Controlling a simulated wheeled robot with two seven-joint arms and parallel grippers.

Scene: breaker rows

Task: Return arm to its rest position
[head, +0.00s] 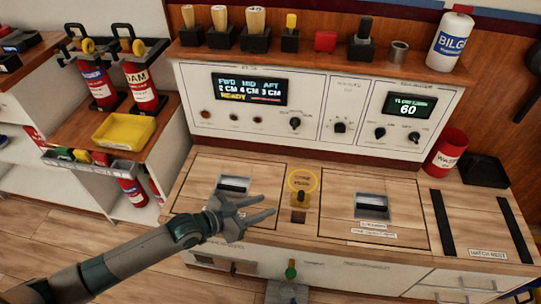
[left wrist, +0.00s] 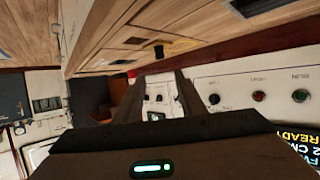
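My left arm comes in from the lower left in the head view. Its left gripper (head: 268,205) is open and empty, with its two fingers apart, over the wooden counter between the left recessed handle (head: 234,184) and the yellow-ringed knob (head: 300,196). The left wrist view shows the same gripper (left wrist: 160,85) with a clear gap between its fingers and nothing held. From the head view I cannot tell exactly how high it is above the counter. My right arm and right gripper do not show.
A control panel (head: 330,125) with displays and knobs stands behind the counter. A second recessed handle (head: 375,206) lies to the right. A red cup (head: 446,152) is at the back right. Fire extinguishers (head: 139,82) and a yellow tray (head: 124,131) stand at left.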

